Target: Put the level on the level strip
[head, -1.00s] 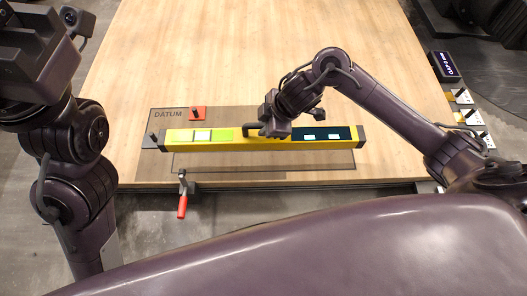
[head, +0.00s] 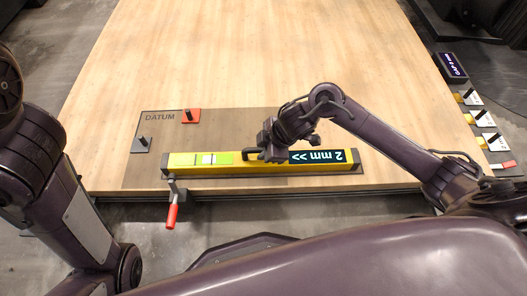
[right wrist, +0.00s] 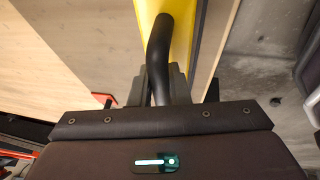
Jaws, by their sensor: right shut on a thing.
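The level is a long yellow bar (head: 240,168) with green vial windows toward its left and a dark display reading "2 mm >>" on its right half. It lies along the front of the wooden table, over the darker level strip (head: 300,177), most of which it hides. I cannot tell if it rests fully on the strip. My right gripper (head: 268,152) is shut on the level's black handle, which also shows between the fingers in the right wrist view (right wrist: 160,55). Only my left arm shows at the left; its gripper is out of view.
A brownish sheet marked DATUM (head: 137,172) lies under the work. A red block (head: 190,116) and a grey block (head: 143,146), each with a black peg, stand behind the level. A red-handled clamp (head: 172,215) hangs at the front edge. The table behind is clear.

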